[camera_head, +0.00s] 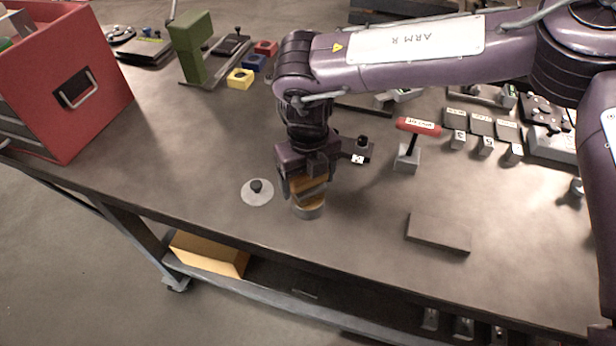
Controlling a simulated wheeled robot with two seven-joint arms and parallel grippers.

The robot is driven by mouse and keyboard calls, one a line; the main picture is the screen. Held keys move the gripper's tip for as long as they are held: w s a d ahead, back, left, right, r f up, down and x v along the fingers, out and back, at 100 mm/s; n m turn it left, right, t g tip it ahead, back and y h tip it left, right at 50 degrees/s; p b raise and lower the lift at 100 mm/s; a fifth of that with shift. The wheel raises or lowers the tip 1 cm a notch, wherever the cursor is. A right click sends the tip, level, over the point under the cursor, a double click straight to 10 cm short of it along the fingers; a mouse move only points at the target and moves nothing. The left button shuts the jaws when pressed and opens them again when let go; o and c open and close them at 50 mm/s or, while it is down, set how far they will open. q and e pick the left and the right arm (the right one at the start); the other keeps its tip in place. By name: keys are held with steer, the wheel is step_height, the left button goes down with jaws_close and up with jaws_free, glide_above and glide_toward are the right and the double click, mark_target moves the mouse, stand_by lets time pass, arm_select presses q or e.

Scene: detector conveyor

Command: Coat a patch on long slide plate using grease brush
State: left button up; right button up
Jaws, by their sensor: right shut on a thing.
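My right gripper (307,187), on the purple arm, points down near the table's front edge. It is shut on a yellow-brown block-like thing (310,186), which seems to be the grease brush's handle; the jaws hide much of it. Its lower end is at a low round grey pot (309,212); I cannot tell whether it is inside or just above it. A dark flat rectangular plate (438,233), probably the long slide plate, lies flat to the right, apart from the gripper. My left gripper is not in view.
A round grey lid with a black knob (257,192) lies left of the pot. A red-handled tool (418,126) stands in a grey block behind the plate. A red bin (65,80) stands at the left. The table between pot and plate is clear.

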steer(key=shift+r+p, duration=2.6)
steer(key=shift+r, duration=0.9)
